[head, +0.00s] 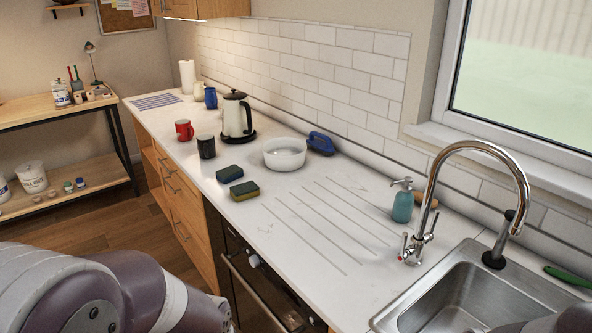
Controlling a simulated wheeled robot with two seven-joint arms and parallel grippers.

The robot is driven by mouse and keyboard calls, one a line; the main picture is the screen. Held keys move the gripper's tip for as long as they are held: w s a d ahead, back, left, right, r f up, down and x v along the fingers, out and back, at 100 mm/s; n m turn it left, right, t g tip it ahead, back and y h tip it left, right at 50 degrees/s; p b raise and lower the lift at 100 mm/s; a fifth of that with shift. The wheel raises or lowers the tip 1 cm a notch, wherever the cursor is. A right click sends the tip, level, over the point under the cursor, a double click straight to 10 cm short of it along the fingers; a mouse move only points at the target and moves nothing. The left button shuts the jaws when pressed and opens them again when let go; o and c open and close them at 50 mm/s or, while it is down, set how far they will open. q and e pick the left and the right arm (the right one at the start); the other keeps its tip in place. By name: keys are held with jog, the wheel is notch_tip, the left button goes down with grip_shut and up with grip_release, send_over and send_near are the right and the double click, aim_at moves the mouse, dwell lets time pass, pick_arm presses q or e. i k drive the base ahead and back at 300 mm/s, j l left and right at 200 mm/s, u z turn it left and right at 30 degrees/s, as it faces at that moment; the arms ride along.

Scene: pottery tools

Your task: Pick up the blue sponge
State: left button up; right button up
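A dark blue sponge (229,173) lies flat on the white countertop, left of the white bowl. A second sponge (244,191), yellow with a dark green top, lies just in front of it, close by. Neither sponge is held. Part of my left arm fills the lower left corner, but its gripper is out of view. A small dark part of my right arm shows at the bottom right edge; its gripper is also out of view.
Behind the sponges stand a black mug (206,147), a red mug (184,130), a kettle (237,117), a white bowl (285,154) and a blue object (321,143). The ridged drainboard (330,225) is clear. A soap bottle (402,204), faucet (432,190) and sink (470,297) are at right.

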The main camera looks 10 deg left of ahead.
aim_at(228, 174)
jog(key=i+j+z, duration=0.2)
jog(key=z, duration=0.15)
jog(key=i+j+z, duration=0.1)
jog(key=j+z, duration=0.25)
jog(key=i+j+z, duration=0.1)
jog(key=j+z, duration=0.6)
jog(key=j, duration=0.15)
